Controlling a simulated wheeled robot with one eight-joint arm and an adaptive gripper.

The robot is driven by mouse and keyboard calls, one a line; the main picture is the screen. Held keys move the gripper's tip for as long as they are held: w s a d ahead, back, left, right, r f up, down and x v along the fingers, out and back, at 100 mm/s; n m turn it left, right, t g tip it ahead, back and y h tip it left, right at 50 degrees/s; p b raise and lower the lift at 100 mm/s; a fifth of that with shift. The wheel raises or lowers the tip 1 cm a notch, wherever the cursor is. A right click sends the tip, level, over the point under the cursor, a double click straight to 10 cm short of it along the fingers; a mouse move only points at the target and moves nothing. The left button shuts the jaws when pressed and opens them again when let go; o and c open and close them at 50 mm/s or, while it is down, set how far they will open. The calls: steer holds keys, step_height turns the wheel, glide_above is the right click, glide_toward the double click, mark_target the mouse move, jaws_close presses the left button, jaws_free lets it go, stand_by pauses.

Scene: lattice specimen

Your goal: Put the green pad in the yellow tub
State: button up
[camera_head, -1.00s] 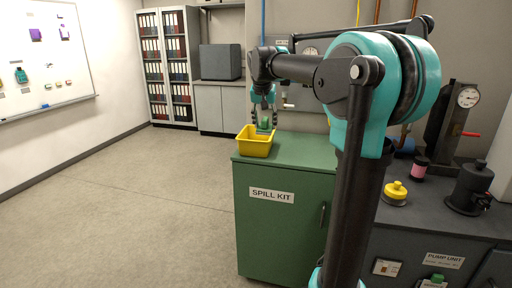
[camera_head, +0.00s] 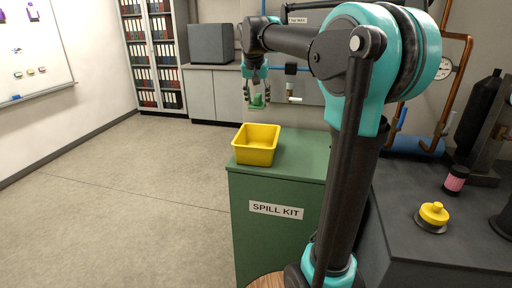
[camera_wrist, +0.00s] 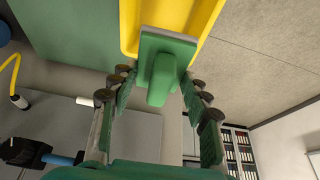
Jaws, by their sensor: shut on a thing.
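The yellow tub (camera_head: 256,152) sits on top of the green spill kit cabinet (camera_head: 305,152), near its left edge. My gripper (camera_head: 257,100) is above the tub in the head view, shut on the green pad (camera_head: 257,100). In the wrist view the pad (camera_wrist: 163,66) shows a flat plate with a raised green block, and my gripper's fingers (camera_wrist: 160,92) flank the block. The tub (camera_wrist: 208,14) shows behind the pad in that view. The pad is held clear of the tub; the exact height is hard to tell.
A dark counter (camera_head: 400,225) at the right carries a yellow-topped item (camera_head: 433,214) and a pink-banded jar (camera_head: 455,180). Pipes and a wall panel stand behind the cabinet. Open floor (camera_head: 130,210) lies to the left.

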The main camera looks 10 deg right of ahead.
step_height(320, 180, down, 19)
steer(key=shift+f, duration=0.1)
stand_by(0.4)
steer(key=shift+f, duration=0.15)
steer(key=o, duration=1.2)
steer(key=v, duration=1.2)
steer(key=shift+s, duration=0.1)
